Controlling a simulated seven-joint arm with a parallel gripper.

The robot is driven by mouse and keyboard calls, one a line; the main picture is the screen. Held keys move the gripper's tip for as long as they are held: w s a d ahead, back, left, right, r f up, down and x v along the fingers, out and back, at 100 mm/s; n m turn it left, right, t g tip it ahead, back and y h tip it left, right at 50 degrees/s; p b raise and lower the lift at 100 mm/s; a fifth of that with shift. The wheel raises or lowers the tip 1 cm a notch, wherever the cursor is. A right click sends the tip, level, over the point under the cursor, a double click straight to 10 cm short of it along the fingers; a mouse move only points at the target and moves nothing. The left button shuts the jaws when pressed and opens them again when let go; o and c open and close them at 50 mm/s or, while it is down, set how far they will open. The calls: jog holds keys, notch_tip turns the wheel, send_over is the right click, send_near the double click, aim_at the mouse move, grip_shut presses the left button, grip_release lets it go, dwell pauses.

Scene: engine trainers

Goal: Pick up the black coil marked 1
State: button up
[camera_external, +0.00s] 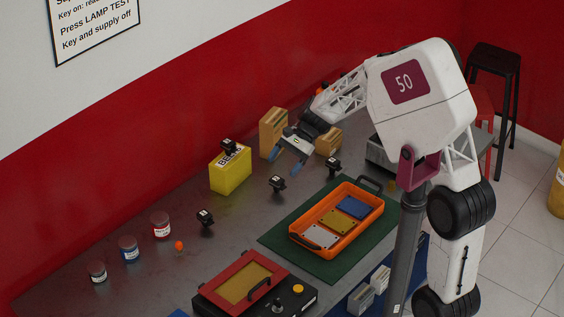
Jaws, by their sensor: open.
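Several small black coils with pale labels show in the external view. One coil (277,184) stands on the grey table below my gripper. Another coil (333,166) stands to the right, near the green mat. A third coil (205,218) stands at the left, and one more coil (229,146) sits on top of the yellow box. The marks on the labels are too small to read, so I cannot tell which is marked 1. My gripper (284,162) is open and empty, with its blue fingertips apart above the table, between the yellow box and the right coil.
The yellow box (231,172) and cardboard boxes (273,131) stand along the back. An orange tray (375,222) holding plates lies on a green mat (325,273). Jars (129,249) stand at the left. A red-framed panel (224,299) is at the front.

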aim_at(209, 213)
jog(key=a+f+m+g+y, duration=0.1)
jog(key=a+f, duration=0.3)
jog(key=a, duration=0.2)
jog(key=a+f+m+g, duration=0.1)
jog(key=a+f, duration=0.4)
jog(key=a, duration=0.2)
jog(key=a+f+m+g+y, duration=0.1)
jog(key=a+f, duration=0.4)
jog(key=a, duration=0.2)
jog(key=shift+w+f+m+y, duration=0.1)
jog(key=shift+w+m+y, duration=0.15)
jog(key=shift+m+y, duration=0.05)
jog(key=shift+x, duration=1.25)
jog(key=shift+s+f, duration=0.1)
jog(key=shift+x, duration=2.5)
jog(key=shift+a, duration=0.1)
jog(key=shift+c, duration=0.4)
jog(key=c, duration=0.8)
